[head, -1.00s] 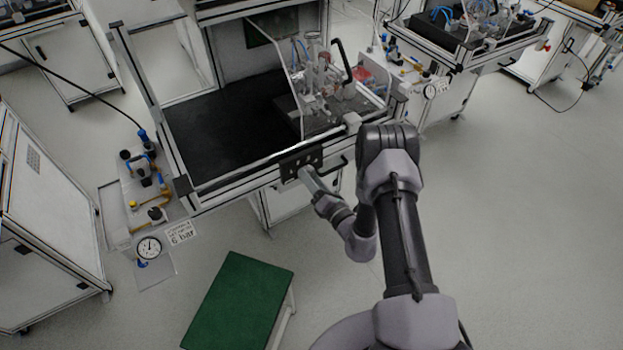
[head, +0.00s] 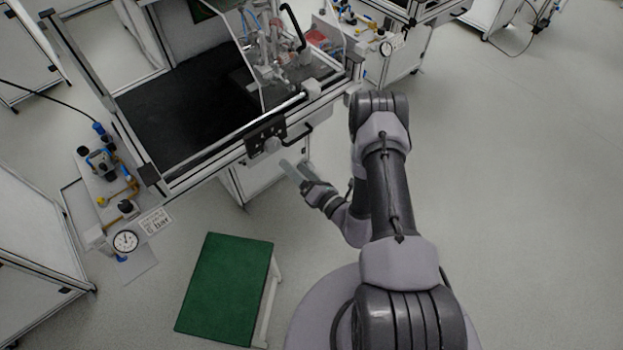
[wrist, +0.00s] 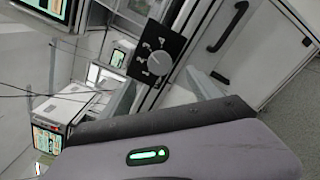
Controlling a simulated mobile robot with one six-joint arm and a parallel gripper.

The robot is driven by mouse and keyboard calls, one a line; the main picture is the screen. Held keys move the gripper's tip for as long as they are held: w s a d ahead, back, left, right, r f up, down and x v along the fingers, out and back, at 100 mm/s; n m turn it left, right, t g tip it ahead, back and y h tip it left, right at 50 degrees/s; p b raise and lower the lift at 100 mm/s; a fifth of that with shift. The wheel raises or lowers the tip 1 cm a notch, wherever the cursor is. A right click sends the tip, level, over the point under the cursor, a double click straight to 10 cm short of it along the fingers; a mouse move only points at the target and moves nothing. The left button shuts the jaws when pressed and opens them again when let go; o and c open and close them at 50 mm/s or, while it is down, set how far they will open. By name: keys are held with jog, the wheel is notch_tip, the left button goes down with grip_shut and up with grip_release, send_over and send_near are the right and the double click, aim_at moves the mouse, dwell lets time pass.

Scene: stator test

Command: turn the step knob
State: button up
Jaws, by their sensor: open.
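The step knob (wrist: 155,57) is a round light knob on a dark square panel with white numbers around it, in the wrist view. In the head view the dark panel (head: 265,133) is on the front rail of the workbench, with the knob (head: 272,145) small on it. My gripper (head: 287,167) is below and a little right of the panel, with a visible gap between them. In the wrist view my gripper (wrist: 163,88) is open, with fingers at either side below the panel. They look empty and apart from the knob. The knob's exact setting is too small to read.
A black handle (wrist: 228,27) is right of the panel. The workbench (head: 180,120) carries a clear-walled fixture (head: 275,65). A green-topped stool (head: 225,285) stands at the front. A pressure gauge (head: 125,241) is on the left unit. The floor at right is clear.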

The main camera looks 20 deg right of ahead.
jog(key=p+v, duration=0.1)
jog(key=v, duration=0.7)
jog(key=shift+s, duration=0.35)
jog(key=shift+d, duration=0.1)
